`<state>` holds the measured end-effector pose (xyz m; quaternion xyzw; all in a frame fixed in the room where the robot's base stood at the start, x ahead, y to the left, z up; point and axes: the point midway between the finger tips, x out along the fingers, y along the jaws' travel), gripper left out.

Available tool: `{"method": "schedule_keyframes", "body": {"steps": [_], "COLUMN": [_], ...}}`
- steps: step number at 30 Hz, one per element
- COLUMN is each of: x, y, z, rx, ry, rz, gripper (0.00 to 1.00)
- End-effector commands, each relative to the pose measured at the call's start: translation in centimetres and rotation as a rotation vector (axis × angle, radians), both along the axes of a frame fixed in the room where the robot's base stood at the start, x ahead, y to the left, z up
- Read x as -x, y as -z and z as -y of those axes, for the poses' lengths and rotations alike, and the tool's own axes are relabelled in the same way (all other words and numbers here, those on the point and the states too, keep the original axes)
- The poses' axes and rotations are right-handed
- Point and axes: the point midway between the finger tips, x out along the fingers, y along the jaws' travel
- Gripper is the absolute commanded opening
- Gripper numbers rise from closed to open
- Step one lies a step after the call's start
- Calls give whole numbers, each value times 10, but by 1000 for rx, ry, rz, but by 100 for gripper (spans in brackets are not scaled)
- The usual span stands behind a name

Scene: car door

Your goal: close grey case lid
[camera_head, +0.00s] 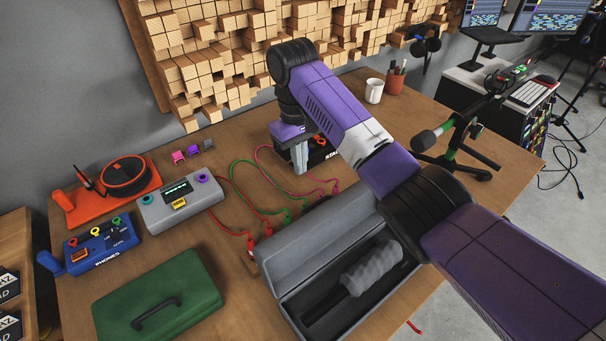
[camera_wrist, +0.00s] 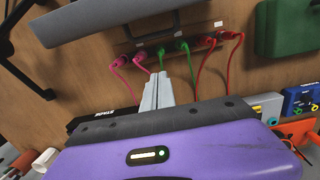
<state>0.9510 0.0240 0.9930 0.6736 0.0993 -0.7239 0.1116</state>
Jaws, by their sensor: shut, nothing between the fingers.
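The grey case (camera_head: 395,284) stands open at the front of the table. Its grey lid (camera_head: 310,238) is raised along the far side, and the dark interior holds a ribbed grey microphone-like object (camera_head: 374,268). My gripper (camera_head: 300,160) is shut and empty, pointing down beyond the raised lid, apart from it, near the far ends of the cables. In the wrist view my shut fingers (camera_wrist: 155,92) point toward the cable plugs, and a grey panel that looks like the lid (camera_wrist: 115,18) crosses the top. My arm passes over the case's right end and hides part of it.
Pink, green and red cables (camera_head: 262,185) lie between my gripper and the case. A green case (camera_head: 160,300), a grey device (camera_head: 180,202) and a blue box (camera_head: 100,245) are at left. A black stand (camera_head: 455,150) is at right. Bare table lies left of the lid.

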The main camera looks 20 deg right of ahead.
Motion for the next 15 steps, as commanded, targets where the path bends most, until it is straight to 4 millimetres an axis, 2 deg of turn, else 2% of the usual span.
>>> {"method": "schedule_keyframes", "body": {"steps": [15], "x": [6], "y": [87], "z": [2], "rx": [0], "ry": [0], "rz": [0], "gripper": [0]}}
